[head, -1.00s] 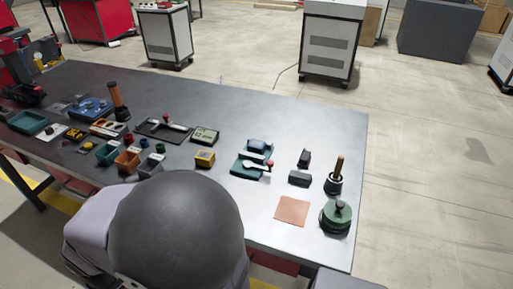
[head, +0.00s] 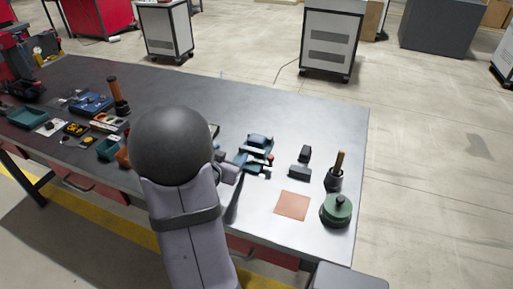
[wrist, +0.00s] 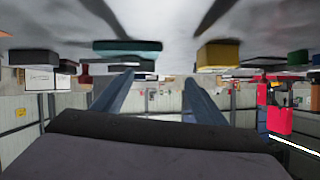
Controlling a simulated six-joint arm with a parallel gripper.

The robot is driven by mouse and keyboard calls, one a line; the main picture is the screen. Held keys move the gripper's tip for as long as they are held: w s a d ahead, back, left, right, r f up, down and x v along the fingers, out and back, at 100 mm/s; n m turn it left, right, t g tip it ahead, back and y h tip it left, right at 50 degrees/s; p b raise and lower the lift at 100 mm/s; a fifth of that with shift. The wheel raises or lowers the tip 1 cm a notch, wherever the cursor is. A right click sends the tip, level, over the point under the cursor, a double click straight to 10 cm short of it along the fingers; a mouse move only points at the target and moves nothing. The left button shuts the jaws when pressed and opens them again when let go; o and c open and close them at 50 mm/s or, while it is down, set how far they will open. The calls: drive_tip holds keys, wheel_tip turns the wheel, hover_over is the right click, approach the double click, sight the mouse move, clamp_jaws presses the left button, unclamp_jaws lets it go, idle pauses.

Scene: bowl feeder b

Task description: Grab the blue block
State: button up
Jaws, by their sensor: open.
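A dark blue block (head: 259,140) sits at the back of a teal tray (head: 244,163) right of centre on the bench in the head view. The teal tray also shows in the upside-down wrist view (wrist: 127,46); I cannot clearly make out the blue block there. My gripper (wrist: 155,84) is open, its two blue-grey fingers apart with nothing held between them. In the head view it is low over the bench at the tray's left side, partly hidden by my arm. I cannot tell whether it touches the tray.
A yellow box (wrist: 218,55) stands near the tray in the wrist view. Two dark blocks (head: 300,173), a wooden-handled tool (head: 336,176), a green round weight (head: 337,209) and a copper-coloured square (head: 292,205) lie to the right. Several trays and parts crowd the left. The bench's back right is clear.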

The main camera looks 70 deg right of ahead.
drive_tip(key=g+h, duration=0.2)
approach(258, 136)
drive_tip(key=shift+x, duration=3.6)
drive_tip(key=shift+a+f, duration=0.1)
drive_tip(key=shift+f, duration=0.05)
drive_tip(key=shift+c, duration=0.3)
drive_tip(key=c, duration=1.3)
drive_tip(key=shift+o, duration=0.2)
